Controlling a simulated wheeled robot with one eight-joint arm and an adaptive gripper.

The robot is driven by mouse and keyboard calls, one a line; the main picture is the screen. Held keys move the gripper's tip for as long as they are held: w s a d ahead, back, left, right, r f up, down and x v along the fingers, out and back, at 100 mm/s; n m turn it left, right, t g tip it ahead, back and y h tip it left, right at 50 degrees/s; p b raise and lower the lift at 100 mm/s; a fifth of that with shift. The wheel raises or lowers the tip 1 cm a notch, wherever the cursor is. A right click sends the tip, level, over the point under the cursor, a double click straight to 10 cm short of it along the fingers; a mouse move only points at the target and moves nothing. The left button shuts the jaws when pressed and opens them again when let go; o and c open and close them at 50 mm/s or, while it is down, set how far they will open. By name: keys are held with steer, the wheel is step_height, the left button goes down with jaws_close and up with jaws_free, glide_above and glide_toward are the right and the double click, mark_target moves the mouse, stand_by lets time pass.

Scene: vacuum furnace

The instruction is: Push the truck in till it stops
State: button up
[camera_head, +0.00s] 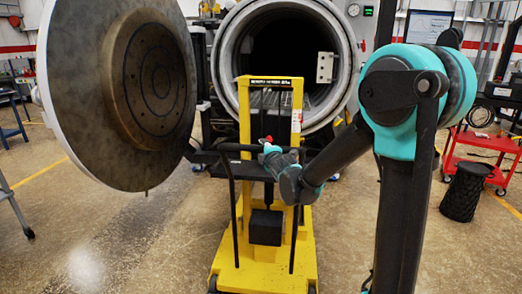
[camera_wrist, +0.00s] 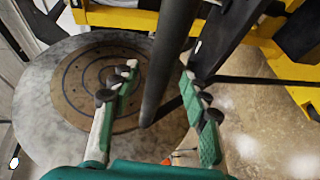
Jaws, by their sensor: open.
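The yellow lift truck (camera_head: 262,250) stands upright in front of the open furnace chamber (camera_head: 285,50), its mast at the chamber mouth. How far it sits from its stop cannot be told. Its black push handle (camera_head: 235,147) faces me. My gripper (camera_head: 268,148) is at the handle's crossbar, near its middle. In the wrist view my gripper (camera_wrist: 160,72) is open, with a dark bar (camera_wrist: 170,55) running between its two fingers. The fingers are apart from each other, and contact with the bar cannot be told. Yellow truck parts (camera_wrist: 135,18) show beyond the fingers.
The round furnace door (camera_head: 120,90) hangs open at left, close to the truck's left side. A red cart (camera_head: 480,145) and a black bin (camera_head: 464,192) stand at right. The floor around the truck's front is clear.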

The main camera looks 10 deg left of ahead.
steer(key=shift+x, duration=1.55)
steer(key=shift+c, duration=0.5)
jaws_close()
